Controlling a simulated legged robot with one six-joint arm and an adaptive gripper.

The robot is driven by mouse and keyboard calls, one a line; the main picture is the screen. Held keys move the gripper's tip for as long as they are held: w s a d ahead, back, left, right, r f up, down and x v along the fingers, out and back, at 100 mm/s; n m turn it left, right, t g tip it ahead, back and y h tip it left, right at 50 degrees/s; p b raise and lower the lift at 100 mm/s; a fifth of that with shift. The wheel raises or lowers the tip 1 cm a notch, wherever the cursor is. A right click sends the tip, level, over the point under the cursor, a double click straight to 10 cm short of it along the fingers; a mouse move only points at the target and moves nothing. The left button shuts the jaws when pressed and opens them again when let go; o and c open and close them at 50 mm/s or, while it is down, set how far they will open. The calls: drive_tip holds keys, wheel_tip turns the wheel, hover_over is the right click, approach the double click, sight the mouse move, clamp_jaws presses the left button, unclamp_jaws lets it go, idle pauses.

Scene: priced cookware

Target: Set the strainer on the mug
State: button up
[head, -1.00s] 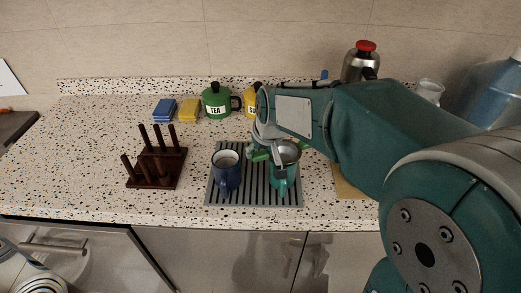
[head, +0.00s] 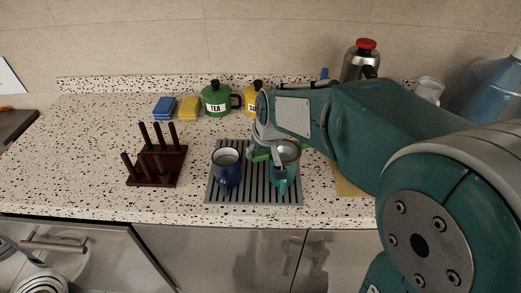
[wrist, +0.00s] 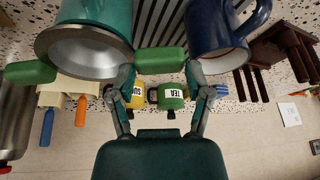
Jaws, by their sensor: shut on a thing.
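The strainer has a silver bowl (wrist: 90,56) and green handles on either side. My gripper (head: 263,153) is shut on one green handle (wrist: 160,60), seen between the fingers in the wrist view. The strainer bowl (head: 287,153) is at the mouth of the teal mug (head: 282,178), with the mug's wall around or just below it. I cannot tell whether it rests on the rim or hovers slightly above. The teal mug also shows in the wrist view (wrist: 112,14). It stands upright on the right side of the grey ribbed mat (head: 254,197).
A blue mug (head: 227,172) stands on the mat's left half. A dark wooden rack (head: 155,168) is further left. Behind are sponges (head: 188,108), a green TEA canister (head: 215,100), a yellow canister (head: 251,98) and a red-topped flask (head: 360,62). The left counter is mostly clear.

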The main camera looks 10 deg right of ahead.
drive_tip(key=shift+f, duration=0.1)
drive_tip(key=o, duration=1.1)
drive_tip(key=v, duration=1.2)
idle(0.3)
drive_tip(key=s+d+f+m, duration=0.1)
drive_tip(key=s+d+f, duration=0.1)
drive_tip(key=s, duration=0.6)
drive_tip(key=s+d+f+m+t+h, duration=0.1)
drive_tip(key=s+d+f, duration=0.2)
drive_tip(key=s, duration=0.6)
